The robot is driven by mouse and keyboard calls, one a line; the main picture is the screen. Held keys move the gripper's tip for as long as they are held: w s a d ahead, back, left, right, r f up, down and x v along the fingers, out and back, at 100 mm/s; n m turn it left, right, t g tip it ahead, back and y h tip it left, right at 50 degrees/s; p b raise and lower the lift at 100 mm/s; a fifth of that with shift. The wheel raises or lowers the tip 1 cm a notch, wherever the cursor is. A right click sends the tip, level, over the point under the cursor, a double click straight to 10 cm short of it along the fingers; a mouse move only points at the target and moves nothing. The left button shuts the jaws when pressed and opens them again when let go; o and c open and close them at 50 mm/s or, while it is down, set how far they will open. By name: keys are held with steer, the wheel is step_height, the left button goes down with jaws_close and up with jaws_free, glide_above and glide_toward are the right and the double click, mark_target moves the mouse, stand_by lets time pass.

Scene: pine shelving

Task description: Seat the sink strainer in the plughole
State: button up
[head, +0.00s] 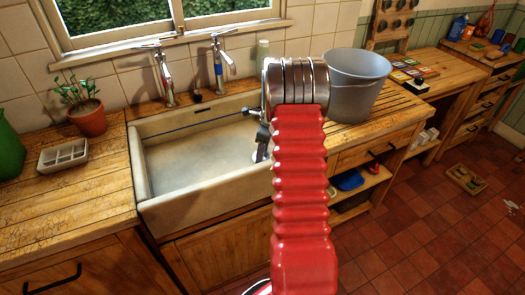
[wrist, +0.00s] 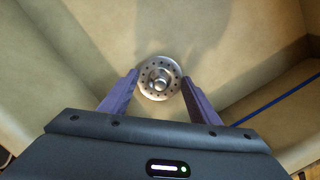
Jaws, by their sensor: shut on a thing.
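The sink strainer (wrist: 160,78), a round metal disc with a ring of small holes and a raised centre knob, shows in the wrist view. My gripper (wrist: 159,77) is shut on it, with one purple finger at each side. The plughole is not visible; I cannot tell whether it lies under the strainer. The pale sink (head: 195,165) shows in the head view, with its basin also filling the wrist view. My red arm reaches over the sink's right end and hides most of the gripper. I cannot make out the strainer there.
Two taps (head: 165,78) (head: 218,62) stand behind the sink. A grey bucket (head: 354,85) stands on the right drainboard, close to my arm. A potted plant (head: 88,115) and a pale tray (head: 62,155) sit on the left worktop. A blue line (wrist: 275,98) runs along the basin wall.

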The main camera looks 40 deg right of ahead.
steer(key=shift+f, duration=0.55)
steer(key=o, duration=1.1)
steer(key=r, duration=0.4)
steer(key=s+r, duration=0.1)
steer(key=r, duration=0.4)
steer(key=d+r, duration=0.1)
steer(key=r, duration=0.3)
steer(key=shift+s+r, duration=0.25)
steer(key=shift+s, duration=0.1)
